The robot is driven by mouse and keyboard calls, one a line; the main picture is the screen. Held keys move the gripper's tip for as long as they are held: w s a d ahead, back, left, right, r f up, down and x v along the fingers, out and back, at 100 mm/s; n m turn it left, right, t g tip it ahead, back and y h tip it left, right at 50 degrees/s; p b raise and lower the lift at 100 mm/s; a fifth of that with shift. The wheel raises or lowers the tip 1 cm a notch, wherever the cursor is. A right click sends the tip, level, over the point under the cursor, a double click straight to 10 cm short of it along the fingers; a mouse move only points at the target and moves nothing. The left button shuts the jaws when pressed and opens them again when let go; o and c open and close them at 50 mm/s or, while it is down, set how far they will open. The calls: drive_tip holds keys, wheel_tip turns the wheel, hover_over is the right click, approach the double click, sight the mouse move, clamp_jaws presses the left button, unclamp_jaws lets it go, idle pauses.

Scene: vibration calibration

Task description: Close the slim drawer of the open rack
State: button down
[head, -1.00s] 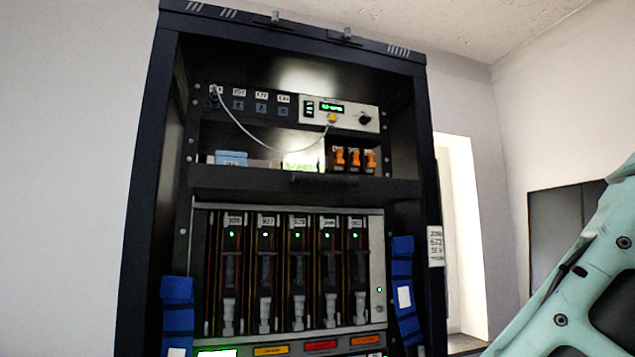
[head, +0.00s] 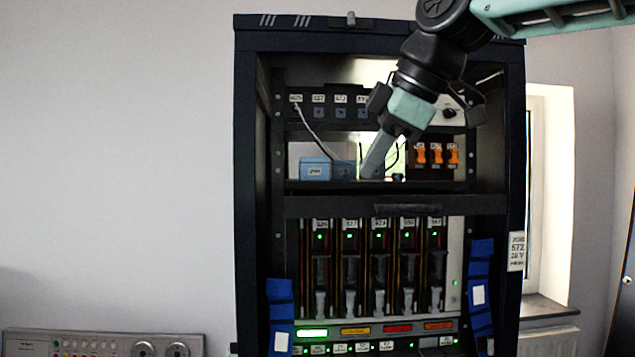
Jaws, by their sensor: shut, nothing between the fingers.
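The open rack (head: 244,200) is a tall dark cabinet with no door, in the middle of the head view. The slim drawer (head: 340,206) is a low black front across the rack, above a row of modules with green lights. Its dark handle (head: 407,208) is right of centre. The front looks pulled forward of the panels around it; how far is hard to tell. My gripper (head: 371,172) is shut and empty, pointing down and left in front of the upper rack, just above the drawer front. I cannot tell whether it touches anything.
A blue box (head: 316,169) and orange switches (head: 437,154) sit above the drawer front. A pale cable (head: 318,132) hangs from the upper panel. Blue holders (head: 281,305) flank the modules. A control panel (head: 90,343) stands lower left.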

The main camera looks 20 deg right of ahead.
sight(338, 207)
drive_tip(key=p+x, duration=0.1)
drive_tip(key=x, duration=0.2)
drive_tip(key=w+p+x, duration=0.1)
drive_tip(key=p+x, duration=0.1)
drive_tip(key=x, duration=0.2)
drive_tip(key=w+d+r+p+x, duration=0.1)
drive_tip(key=x, duration=0.3)
drive_tip(key=shift+r+p, duration=0.1)
drive_tip(key=shift+p, duration=0.3)
drive_tip(key=shift+w+d+p, duration=0.15)
drive_tip(key=shift+w+p, duration=0.15)
drive_tip(key=shift+w, duration=0.35)
drive_tip(key=shift+w+d, duration=0.1)
drive_tip(key=shift+w, duration=0.2)
drive_tip(key=w+d, duration=0.1)
drive_tip(key=w, duration=0.2)
drive_tip(key=w+d, duration=0.1)
drive_tip(key=w, duration=0.3)
drive_tip(key=w+d+b, duration=0.1)
drive_tip(key=w, duration=0.3)
drive_tip(key=shift+w+d, duration=0.15)
